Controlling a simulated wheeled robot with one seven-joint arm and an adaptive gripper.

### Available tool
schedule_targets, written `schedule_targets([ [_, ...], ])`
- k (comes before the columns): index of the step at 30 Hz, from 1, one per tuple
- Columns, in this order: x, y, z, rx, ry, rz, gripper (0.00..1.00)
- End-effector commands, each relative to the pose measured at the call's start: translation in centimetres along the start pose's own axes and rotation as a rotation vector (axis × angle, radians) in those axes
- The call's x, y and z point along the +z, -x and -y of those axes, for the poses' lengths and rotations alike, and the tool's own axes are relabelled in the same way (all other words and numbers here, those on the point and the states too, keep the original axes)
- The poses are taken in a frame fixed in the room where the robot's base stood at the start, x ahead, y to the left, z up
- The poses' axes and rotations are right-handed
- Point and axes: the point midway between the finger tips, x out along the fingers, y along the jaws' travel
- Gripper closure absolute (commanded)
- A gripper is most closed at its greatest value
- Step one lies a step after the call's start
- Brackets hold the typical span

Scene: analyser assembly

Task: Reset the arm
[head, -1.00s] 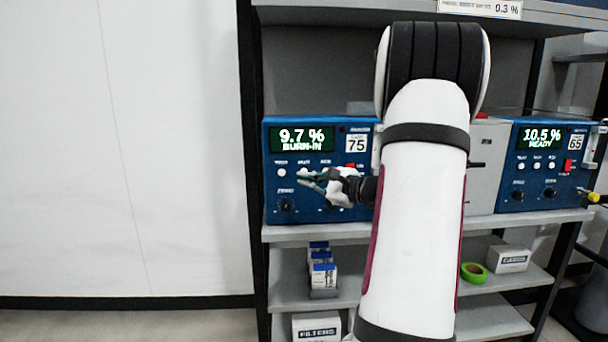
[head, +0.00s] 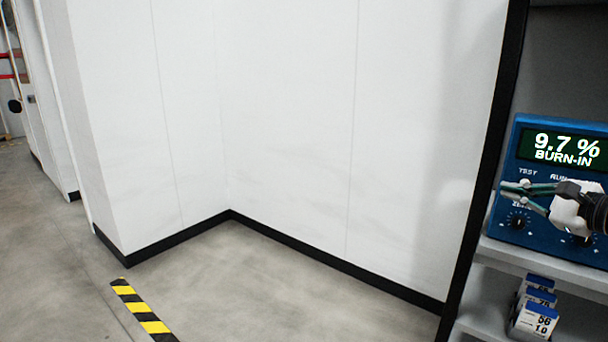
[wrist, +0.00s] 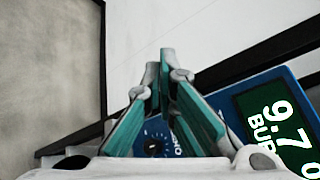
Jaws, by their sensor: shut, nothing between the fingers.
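My gripper (head: 532,197) is at the right edge of the head view, in front of the left blue analyser (head: 518,160). Its teal fingers are shut and empty. In the wrist view the fingertips (wrist: 165,72) come close together, with part of the analyser's blue face (wrist: 222,110) and a dial behind them. I cannot tell whether the fingers touch the panel. The analyser's screen (head: 570,148) reads 9.7 % BURN-IN.
The analyser stands on a grey shelf (head: 510,254) with a black upright (head: 487,180). White and blue boxes (head: 535,308) sit on the lower shelf. White walls (head: 280,110) and open floor (head: 270,290) fill the left, with a yellow-black floor strip (head: 140,308).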

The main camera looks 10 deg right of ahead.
Motion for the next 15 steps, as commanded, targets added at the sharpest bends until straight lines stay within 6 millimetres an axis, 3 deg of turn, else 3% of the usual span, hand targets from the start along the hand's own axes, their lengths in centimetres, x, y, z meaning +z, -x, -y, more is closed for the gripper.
schedule_targets([
  [1, 3.4, -1.3, -1.4, 0.073, 0.046, 0.047, 1.0],
  [3, 7.5, -2.5, -3.9, 0.18, 0.109, 0.106, 1.0],
  [8, 16.6, -3.0, -10.4, 0.432, 0.278, 0.244, 1.0],
  [11, 21.7, -1.7, -14.9, 0.597, 0.404, 0.328, 1.0],
  [15, 27.4, 2.4, -21.5, 0.838, 0.62, 0.444, 1.0],
])
